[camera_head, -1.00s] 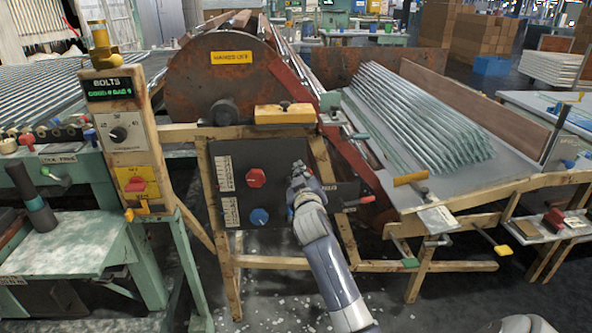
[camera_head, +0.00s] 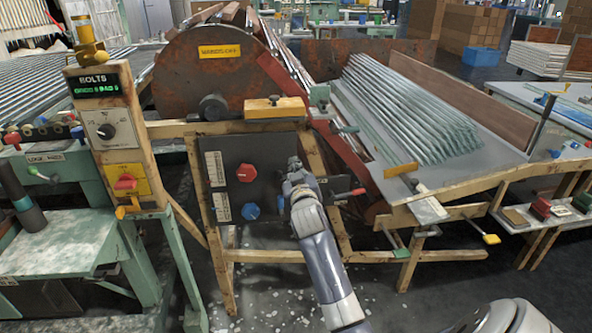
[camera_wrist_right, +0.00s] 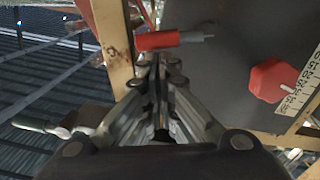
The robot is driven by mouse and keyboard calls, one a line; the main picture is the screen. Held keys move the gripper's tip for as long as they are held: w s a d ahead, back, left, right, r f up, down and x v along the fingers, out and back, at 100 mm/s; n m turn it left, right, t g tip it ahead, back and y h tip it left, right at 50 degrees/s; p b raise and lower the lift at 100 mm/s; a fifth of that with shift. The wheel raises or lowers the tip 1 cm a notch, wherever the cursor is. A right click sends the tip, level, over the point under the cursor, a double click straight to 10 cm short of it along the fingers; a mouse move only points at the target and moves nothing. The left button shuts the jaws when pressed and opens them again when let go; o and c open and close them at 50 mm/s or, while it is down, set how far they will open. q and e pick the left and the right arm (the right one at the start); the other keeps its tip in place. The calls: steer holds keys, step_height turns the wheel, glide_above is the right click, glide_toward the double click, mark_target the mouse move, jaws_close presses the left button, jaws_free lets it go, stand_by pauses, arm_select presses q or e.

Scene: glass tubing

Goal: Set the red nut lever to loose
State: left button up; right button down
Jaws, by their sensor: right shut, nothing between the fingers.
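A red-handled lever (camera_head: 358,191) with a grey shaft sticks out at the right side of the dark control panel (camera_head: 276,160). I take it for the red nut lever; I cannot read its label. In the right wrist view its red handle (camera_wrist_right: 158,40) lies crosswise just past the fingertips. My right gripper (camera_head: 293,165) is in front of the panel, left of the lever in the head view. In the right wrist view its fingers (camera_wrist_right: 158,72) are shut and empty. I cannot tell whether they touch the handle. My left gripper is not in view.
The panel also carries a red knob (camera_head: 246,172), seen in the right wrist view (camera_wrist_right: 270,80), and a blue knob (camera_head: 251,211). Wooden frame posts stand around it. A red sloping rail (camera_head: 345,150) and a rack of glass tubes (camera_head: 410,110) lie to the right.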

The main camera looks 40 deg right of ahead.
steer(key=v, duration=1.2)
steer(key=shift+f, duration=0.1)
